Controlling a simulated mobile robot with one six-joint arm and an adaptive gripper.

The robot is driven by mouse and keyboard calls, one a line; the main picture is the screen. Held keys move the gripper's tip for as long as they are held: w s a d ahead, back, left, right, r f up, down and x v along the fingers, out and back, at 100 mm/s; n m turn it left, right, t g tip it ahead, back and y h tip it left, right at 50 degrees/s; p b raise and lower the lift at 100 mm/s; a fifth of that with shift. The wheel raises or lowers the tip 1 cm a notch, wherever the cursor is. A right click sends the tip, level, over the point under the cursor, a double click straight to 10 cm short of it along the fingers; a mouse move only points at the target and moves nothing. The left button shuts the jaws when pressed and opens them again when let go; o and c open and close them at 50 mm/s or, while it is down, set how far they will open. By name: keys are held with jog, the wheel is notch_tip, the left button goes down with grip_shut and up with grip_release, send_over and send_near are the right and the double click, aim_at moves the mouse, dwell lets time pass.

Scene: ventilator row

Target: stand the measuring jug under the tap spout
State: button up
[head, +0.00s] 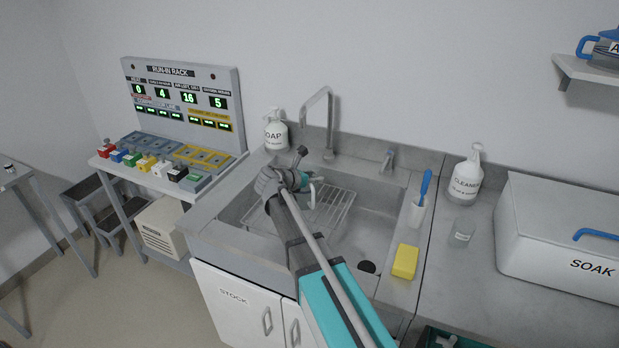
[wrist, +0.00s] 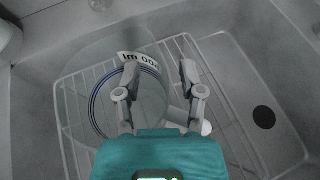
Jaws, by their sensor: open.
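The measuring jug is clear, with a white volume label (wrist: 138,62) and blue rings (wrist: 93,100). In the wrist view it is over the wire rack in the sink, left of centre. In the head view my arm mostly hides it. My gripper (wrist: 160,68) is open, with its left finger over the jug's labelled side and its right finger to the right of the jug. A white rounded part (wrist: 205,128) shows below the fingers; I cannot tell if it is the jug's handle. My gripper (head: 305,181) is over the sink. The tap spout (head: 328,92) arches behind it.
The wire rack (head: 335,212) lies in the sink, with the drain (head: 367,267) to its front right. A soap bottle (head: 275,133) stands at the back left. A yellow sponge (head: 405,261), a brush holder (head: 416,214) and a cleaner bottle (head: 466,180) are on the right.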

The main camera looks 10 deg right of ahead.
jog(key=p+v, duration=0.4)
jog(key=v, duration=0.8)
jog(key=shift+f, duration=0.1)
